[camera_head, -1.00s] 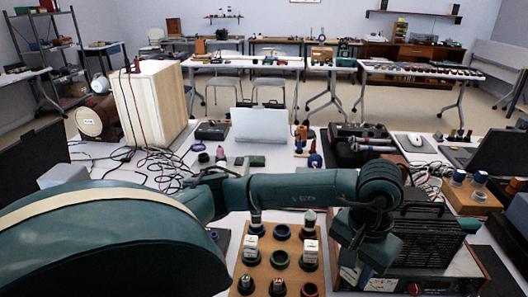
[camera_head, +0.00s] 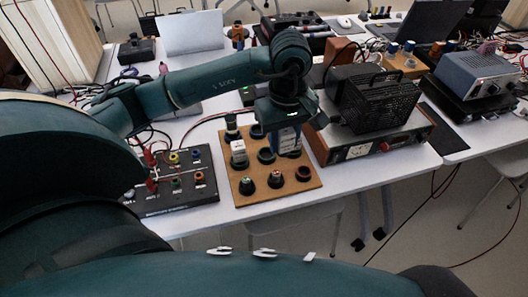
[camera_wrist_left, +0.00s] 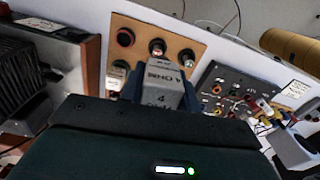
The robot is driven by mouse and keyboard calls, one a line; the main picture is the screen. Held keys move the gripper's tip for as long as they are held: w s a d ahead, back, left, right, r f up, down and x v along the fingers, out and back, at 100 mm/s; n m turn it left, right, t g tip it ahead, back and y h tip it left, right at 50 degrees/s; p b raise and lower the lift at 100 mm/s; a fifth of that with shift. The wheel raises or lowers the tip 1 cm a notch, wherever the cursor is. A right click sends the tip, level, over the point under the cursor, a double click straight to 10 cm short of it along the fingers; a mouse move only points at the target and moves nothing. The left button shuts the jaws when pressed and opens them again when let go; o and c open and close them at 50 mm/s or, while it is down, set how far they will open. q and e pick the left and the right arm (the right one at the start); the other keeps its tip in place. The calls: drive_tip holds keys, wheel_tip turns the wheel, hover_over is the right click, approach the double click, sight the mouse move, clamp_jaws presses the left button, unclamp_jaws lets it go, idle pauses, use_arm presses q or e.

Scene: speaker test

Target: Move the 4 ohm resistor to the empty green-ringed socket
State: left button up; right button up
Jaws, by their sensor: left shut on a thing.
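The wooden socket board (camera_head: 290,191) lies near the table's front edge. My left gripper (camera_head: 285,143) points down over its right part, shut on the 4 ohm resistor. In the left wrist view the resistor (camera_wrist_left: 163,72) is a grey-white block marked 4 OHM between the fingers. Its lower end is hidden, so I cannot tell whether it sits in a socket. The middle socket (camera_head: 266,156) looks empty; its green ring is hard to make out. Another white block (camera_head: 239,154) stands at the board's left. My right gripper is not in view.
Two plugs (camera_head: 275,181) and an empty red-ringed socket (camera_head: 303,173) line the board's front row. A black panel with coloured terminals and leads (camera_head: 176,190) is close on the left. A black caged instrument (camera_head: 381,102) stands close on the right.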

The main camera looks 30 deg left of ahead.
use_arm(q)
drive_tip(key=w+a+f+n, duration=0.2)
drive_tip(key=w+a+n, duration=0.2)
drive_tip(key=n, duration=1.3)
drive_tip(key=w+a+f+n, duration=0.3)
drive_tip(key=a+n, duration=0.2)
drive_tip(key=n, duration=1.3)
wheel_tip(320, 180, down, 5)
drive_tip(key=shift+w, duration=0.15)
wheel_tip(320, 180, down, 4)
drive_tip(key=shift+f, duration=0.1)
drive_tip(key=shift+f+b, duration=0.3)
drive_tip(key=shift+b, duration=0.1)
drive_tip(key=o, duration=1)
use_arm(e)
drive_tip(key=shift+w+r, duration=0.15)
